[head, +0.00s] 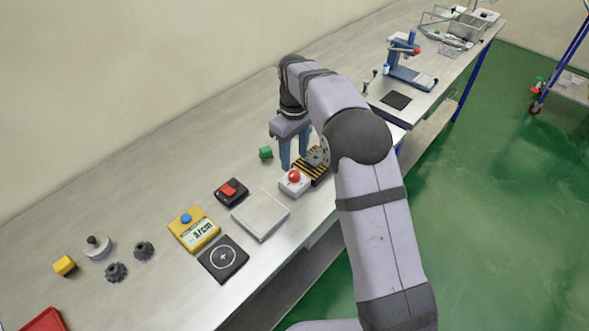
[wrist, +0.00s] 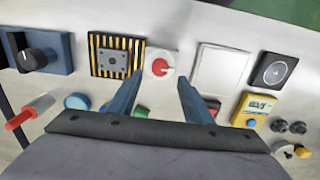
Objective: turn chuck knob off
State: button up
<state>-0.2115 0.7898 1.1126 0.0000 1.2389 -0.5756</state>
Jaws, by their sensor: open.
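A red round knob (head: 294,175) with a pale pointer mark sits on a small white box (head: 291,187). It also shows in the wrist view (wrist: 160,67). A black knob (wrist: 38,58) on a blue block is at the left of the wrist view. No label shows which of the two is the chuck knob. My gripper (head: 293,164) is open and empty, its fingers pointing down close to the red knob. In the wrist view, the red knob appears between my fingertips (wrist: 161,79), and I see no contact.
A striped plate (wrist: 101,57) with a grey square part is beside the white box. On its other side lies a pale flat pad (head: 260,216).

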aim_at(294, 173)
jog(key=shift+f+p, duration=1.1)
jog(key=shift+f, duration=2.15)
jog(key=shift+c, duration=0.4)
jog(key=c, duration=1)
